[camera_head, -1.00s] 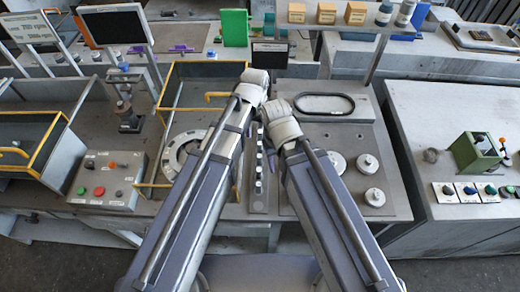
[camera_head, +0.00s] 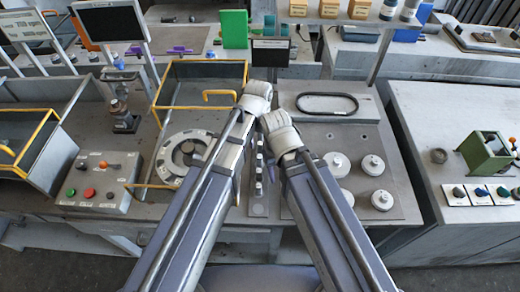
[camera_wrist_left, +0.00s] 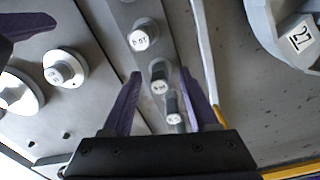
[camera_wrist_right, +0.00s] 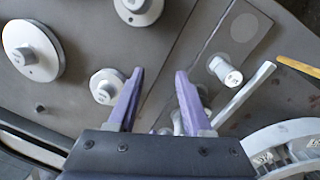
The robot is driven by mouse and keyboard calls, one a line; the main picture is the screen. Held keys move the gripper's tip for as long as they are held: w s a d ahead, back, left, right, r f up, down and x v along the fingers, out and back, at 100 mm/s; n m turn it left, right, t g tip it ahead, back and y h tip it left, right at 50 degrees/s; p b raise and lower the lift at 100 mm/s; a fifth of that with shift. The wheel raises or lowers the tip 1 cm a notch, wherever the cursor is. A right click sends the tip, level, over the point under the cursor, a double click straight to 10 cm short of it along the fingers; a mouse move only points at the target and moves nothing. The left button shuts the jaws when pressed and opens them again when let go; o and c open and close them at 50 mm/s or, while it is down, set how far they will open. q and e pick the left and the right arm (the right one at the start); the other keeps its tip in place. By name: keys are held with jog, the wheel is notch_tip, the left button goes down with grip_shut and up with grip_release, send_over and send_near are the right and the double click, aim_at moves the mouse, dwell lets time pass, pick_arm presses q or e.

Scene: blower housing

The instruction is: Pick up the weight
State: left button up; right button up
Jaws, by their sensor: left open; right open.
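Small pale cylindrical weights (camera_head: 258,171) with printed tops stand in a row on a narrow strip between my arms in the head view. The left wrist view shows several of them, one (camera_wrist_left: 142,36) beyond the fingertips and others between the fingers. My left gripper (camera_wrist_left: 160,72) is open above that row, with nothing gripped. My right gripper (camera_wrist_right: 160,72) is open and empty. In the right wrist view one small weight (camera_wrist_right: 225,73) stands to the right of its fingers, and another is partly hidden by the right finger. Both sets of fingertips are hidden in the head view.
Knobbed round discs (camera_head: 372,165) sit on the grey plate at right, below an oval ring (camera_head: 326,106). A button box (camera_head: 97,187) stands farther left. My two wrists are close together.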

pick_arm(q)
grip_shut()
dwell(0.3)
jog(key=shift+r, duration=0.15)
pick_arm(e)
jog(key=shift+r, duration=0.2)
pick_arm(q)
notch_tip(320, 180, up, 10)
jog(key=p, duration=1)
pick_arm(e)
notch_tip(320, 180, up, 10)
pick_arm(q)
notch_tip(320, 180, up, 5)
jog(key=p, duration=0.5)
send_over(260, 143)
pick_arm(e)
notch_tip(260, 143, up, 5)
jog(key=shift+f, duration=0.15)
pick_arm(q)
jog(key=shift+a, duration=0.1)
